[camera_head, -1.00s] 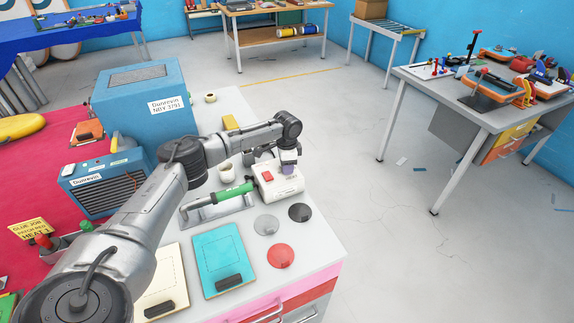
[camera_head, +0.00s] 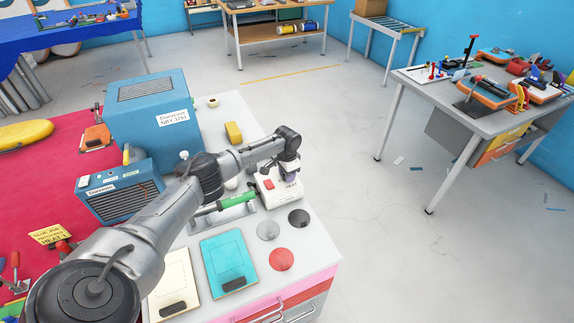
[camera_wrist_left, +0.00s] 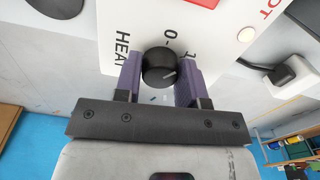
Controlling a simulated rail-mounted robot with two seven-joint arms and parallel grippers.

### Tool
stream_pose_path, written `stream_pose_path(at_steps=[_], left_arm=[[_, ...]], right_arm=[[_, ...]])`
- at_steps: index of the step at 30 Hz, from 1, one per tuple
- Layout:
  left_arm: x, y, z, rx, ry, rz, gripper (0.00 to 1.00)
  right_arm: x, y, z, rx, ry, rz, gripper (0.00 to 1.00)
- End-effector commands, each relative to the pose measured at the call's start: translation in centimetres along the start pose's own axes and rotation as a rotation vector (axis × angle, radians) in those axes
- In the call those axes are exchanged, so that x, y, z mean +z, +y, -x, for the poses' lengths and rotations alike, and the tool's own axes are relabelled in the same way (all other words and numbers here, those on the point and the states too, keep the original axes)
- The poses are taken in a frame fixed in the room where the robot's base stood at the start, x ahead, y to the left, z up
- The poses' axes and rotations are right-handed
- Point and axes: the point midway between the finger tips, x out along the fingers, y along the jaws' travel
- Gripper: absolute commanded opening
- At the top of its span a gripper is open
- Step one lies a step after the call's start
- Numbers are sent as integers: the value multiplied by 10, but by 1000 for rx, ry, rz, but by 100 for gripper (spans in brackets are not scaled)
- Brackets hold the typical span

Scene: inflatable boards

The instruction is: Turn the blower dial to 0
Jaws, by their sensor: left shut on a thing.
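The white blower unit (camera_head: 274,195) with a red switch stands on the pale bench, right of the blue machines. In the left wrist view its panel (camera_wrist_left: 115,20) carries the word HEAT and the marks 0 and 1. The round black dial (camera_wrist_left: 157,62) sits on this panel; its white pointer line faces lower right in that picture, away from the 0 mark. My left gripper (camera_wrist_left: 159,75) has its purple fingers on either side of the dial and is shut on it. In the head view the left gripper (camera_head: 289,178) is over the unit and hides the dial.
A green-handled tool (camera_head: 226,203) lies close to the unit. Grey, black and red discs (camera_head: 281,260), a teal board (camera_head: 229,264) and a cream board (camera_head: 170,275) lie toward the bench's front. A blue machine (camera_head: 150,118) stands behind at left. Open floor lies to the right.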

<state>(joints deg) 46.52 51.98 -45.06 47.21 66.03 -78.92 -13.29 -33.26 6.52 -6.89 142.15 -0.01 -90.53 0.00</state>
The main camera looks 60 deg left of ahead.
Motion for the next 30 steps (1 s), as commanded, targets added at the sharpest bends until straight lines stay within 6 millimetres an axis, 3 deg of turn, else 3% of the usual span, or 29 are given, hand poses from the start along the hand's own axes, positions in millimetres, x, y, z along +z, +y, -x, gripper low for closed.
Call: stream_pose_path(at_steps=[1,12,30], left_arm=[[0,2,5,4,-2,46,13],[0,1,3,4,-1,379,13],[-1,0,1,1,1,664,13]], right_arm=[[-4,1,13,1,0,1,100],[-13,5,43,9,-2,11,100],[-19,3,60,2,-1,3,100]])
